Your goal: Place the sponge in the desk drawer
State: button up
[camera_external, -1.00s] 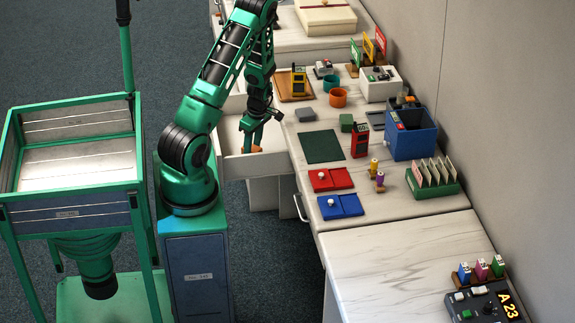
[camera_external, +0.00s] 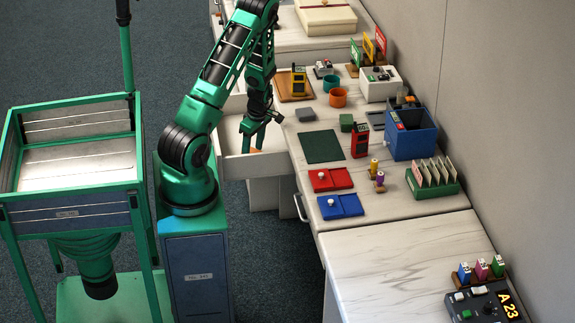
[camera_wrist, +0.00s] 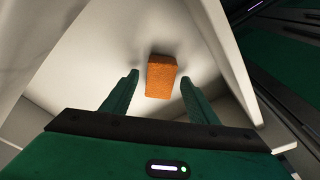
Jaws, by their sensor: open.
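The orange sponge (camera_wrist: 161,76) lies on the floor of the open desk drawer, seen in the wrist view just ahead of and between my fingertips. In the external view only a small orange bit of the sponge (camera_external: 256,150) shows beneath my gripper (camera_external: 254,137). The open white drawer (camera_external: 262,166) sticks out from the desk toward my base. My gripper (camera_wrist: 157,88) is inside or just above the drawer, pointing down, with its two green fingers apart and nothing between them that I can see held.
A green-framed cart (camera_external: 70,211) stands at left. The drawer's walls close in around my gripper.

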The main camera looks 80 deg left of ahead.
notch_tip(320, 180, up, 12)
jog(key=w+d, duration=0.1)
jog(key=shift+f, duration=0.25)
jog(key=shift+w+d, duration=0.1)
dwell(0.4)
jog(key=w+d+r+m+t+y, duration=0.1)
jog(key=w+d+r+m, duration=0.6)
jog(key=m, duration=0.3)
jog(key=w+d+r+m+t+h, duration=0.1)
jog(key=d+r+m, duration=0.3)
jog(key=d, duration=0.6)
jog(key=w+d+r+m+h, duration=0.1)
jog(key=d+r+m, duration=0.25)
jog(key=d, duration=0.75)
jog(key=s+d+r+m, duration=0.2)
jog(key=s+d+m, duration=0.15)
jog(key=d, duration=0.25)
jog(key=s+d+r+m, duration=0.2)
jog(key=s+d+m, duration=0.15)
jog(key=d, duration=0.35)
jog(key=s+d+r+m, duration=0.3)
jog(key=s+d+m, duration=0.5)
jog(key=s, duration=0.3)
jog(key=shift+s+m+g, duration=0.35)
jog(key=shift+m+g, duration=0.05)
jog(key=shift+m, duration=0.05)
